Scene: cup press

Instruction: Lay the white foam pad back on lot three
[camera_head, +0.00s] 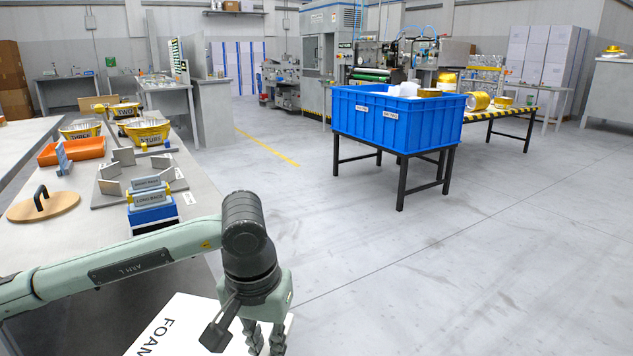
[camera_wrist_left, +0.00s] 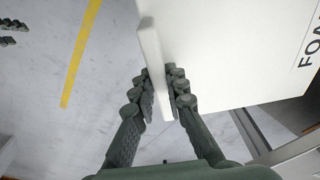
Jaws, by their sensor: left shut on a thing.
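A thin white foam pad (camera_wrist_left: 152,55) stands edge-on between the fingers of my left gripper (camera_wrist_left: 160,98) in the left wrist view. The gripper is shut on it. In the head view my left gripper (camera_head: 264,343) points down at the bottom edge, and I cannot make out the pad there. A yellow-banded bowl labelled THREE (camera_head: 81,132) stands on the long bench at the left, far from the gripper. Dark ridged fingertips of my right gripper (camera_wrist_left: 10,32) show at the upper left of the wrist view, parted and empty.
A white surface lettered FOAM (camera_head: 185,322) lies under my left gripper. The bench also holds an orange tray (camera_head: 72,150), a bowl labelled TWO (camera_head: 124,109), a round wooden lid (camera_head: 62,205) and a labelled blue block (camera_head: 153,213). A blue crate (camera_head: 395,122) stands across open floor.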

